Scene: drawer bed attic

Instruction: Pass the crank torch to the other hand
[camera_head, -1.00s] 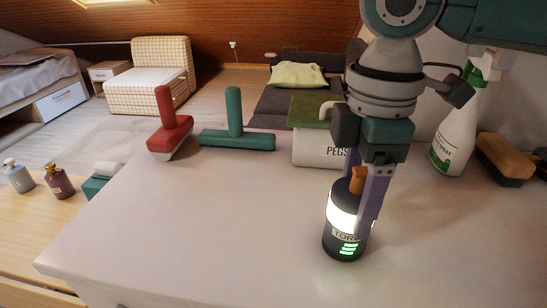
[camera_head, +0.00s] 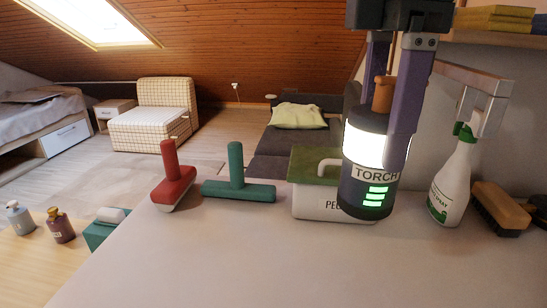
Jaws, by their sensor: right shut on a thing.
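The crank torch (camera_head: 371,178) is a dark cylinder with a bright white lamp band, green light bars and an orange top part. It is upright in the camera_head view, right of the middle. My right gripper (camera_head: 384,130) comes down from above and is shut on it, one finger in front and the other partly hidden behind the torch. The torch is held above the pale worktop (camera_head: 270,265), in front of the peg box. My left gripper is not in view.
A white peg box (camera_head: 313,204) with a green lid stands behind the torch. A spray bottle (camera_head: 452,190) and brush (camera_head: 499,208) are at the right. A red tool (camera_head: 174,187) and a green tool (camera_head: 238,190) are at the left. The front worktop is clear.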

